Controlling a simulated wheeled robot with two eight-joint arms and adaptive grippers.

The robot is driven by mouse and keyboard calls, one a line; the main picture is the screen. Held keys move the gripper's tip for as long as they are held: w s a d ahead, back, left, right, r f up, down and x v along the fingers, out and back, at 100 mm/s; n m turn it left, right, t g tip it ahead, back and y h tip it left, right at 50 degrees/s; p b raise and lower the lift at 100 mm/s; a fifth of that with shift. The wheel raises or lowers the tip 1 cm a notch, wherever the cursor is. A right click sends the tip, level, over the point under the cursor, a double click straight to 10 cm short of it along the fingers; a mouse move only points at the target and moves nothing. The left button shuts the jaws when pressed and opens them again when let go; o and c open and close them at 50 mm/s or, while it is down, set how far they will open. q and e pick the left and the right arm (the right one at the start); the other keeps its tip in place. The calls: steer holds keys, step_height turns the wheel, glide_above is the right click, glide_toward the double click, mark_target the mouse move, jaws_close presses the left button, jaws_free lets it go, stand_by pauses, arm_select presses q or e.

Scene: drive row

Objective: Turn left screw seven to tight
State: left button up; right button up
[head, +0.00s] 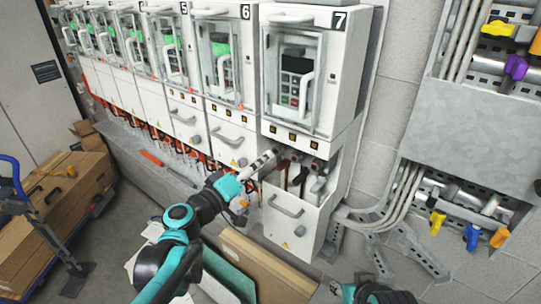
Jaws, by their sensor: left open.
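Dark reddish cable ends (299,176) show side by side inside the bay. My left gripper (272,157) is at the left edge of this bay, its fingers pointing up and right toward the cable ends. It is open, and nothing shows between its fingers. The left screw itself cannot be made out; the gripper covers that side. Only a part of my right arm shows at the bottom edge.
Cabinet six (228,62) and several others stand in a row to the left. Boxes on a blue hand truck (22,190) stand at the left. Bent conduits (395,205) and a perforated tray (470,200) with colored clamps are on the right. Boards lean below the cabinets.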

arm_select(q)
steer(key=v, duration=0.5)
steer(key=shift+f, duration=0.1)
steer(key=s+f+m+g+y+b, duration=0.1)
steer(key=s+f+g+y+b, duration=0.3)
steer(key=f, duration=0.7)
steer(key=s+f+m+g+b, duration=0.1)
steer(key=s+f+m+b, duration=0.1)
steer(key=s+f+b, duration=0.65)
steer(key=s+a+f+g+y+b, duration=0.1)
steer(key=s+a+f+y+b, duration=0.1)
steer(key=a+f, duration=0.3)
steer(key=s+a+f+g+y+b, duration=0.1)
steer(key=s+a+f+y, duration=0.3)
steer(key=f, duration=0.7)
steer(key=shift+a+g+y+b, duration=0.3)
steer(key=shift+a+b, duration=0.3)
steer(key=shift+a, duration=0.35)
